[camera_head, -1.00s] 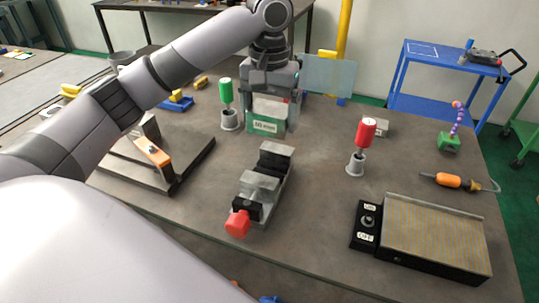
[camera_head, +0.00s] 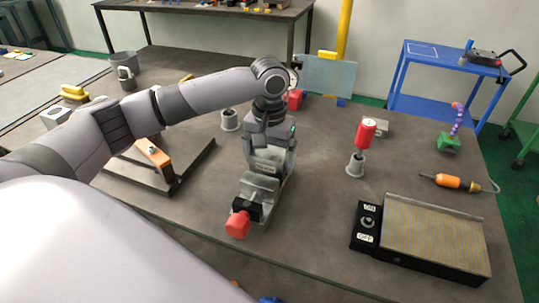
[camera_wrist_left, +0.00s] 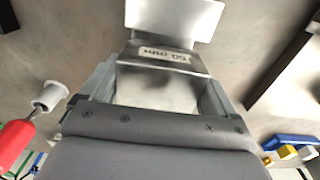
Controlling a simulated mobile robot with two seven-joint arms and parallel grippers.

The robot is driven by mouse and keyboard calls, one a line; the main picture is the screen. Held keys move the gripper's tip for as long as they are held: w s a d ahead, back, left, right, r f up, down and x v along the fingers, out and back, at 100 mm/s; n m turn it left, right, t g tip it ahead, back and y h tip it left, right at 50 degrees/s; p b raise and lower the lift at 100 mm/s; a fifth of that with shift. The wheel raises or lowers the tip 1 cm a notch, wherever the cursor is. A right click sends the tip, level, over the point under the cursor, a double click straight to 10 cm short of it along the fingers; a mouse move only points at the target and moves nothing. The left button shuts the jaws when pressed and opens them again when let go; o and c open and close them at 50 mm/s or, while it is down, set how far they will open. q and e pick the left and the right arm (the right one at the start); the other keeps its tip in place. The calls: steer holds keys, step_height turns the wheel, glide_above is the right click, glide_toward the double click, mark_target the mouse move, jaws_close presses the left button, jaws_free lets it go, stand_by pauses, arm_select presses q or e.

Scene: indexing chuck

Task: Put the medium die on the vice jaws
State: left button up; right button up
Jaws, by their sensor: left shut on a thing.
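The vice (camera_head: 259,190) stands mid-table with its red handle end toward me. My left gripper (camera_head: 268,158) points down over its far part. It is shut on the medium die (camera_head: 268,169), a grey metallic block with a white label. The gripper hides the far jaw, so I cannot tell whether the die touches the jaws. My right gripper is not in view.
A red-topped tool in a grey holder (camera_head: 355,163) stands right of the vice. A ribbed plate with a black control box (camera_head: 366,226) lies front right. A dark base plate with an orange clamp (camera_head: 153,152) lies left. The table between is clear.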

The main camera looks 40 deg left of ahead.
mark_target(270, 153)
arm_select(q)
steer(key=shift+f, duration=0.25)
steer(key=o, duration=1.7)
steer(key=shift+f, duration=0.1)
steer(key=shift+o, duration=0.2)
step_height(270, 153, up, 13)
steer(key=shift+f, duration=0.1)
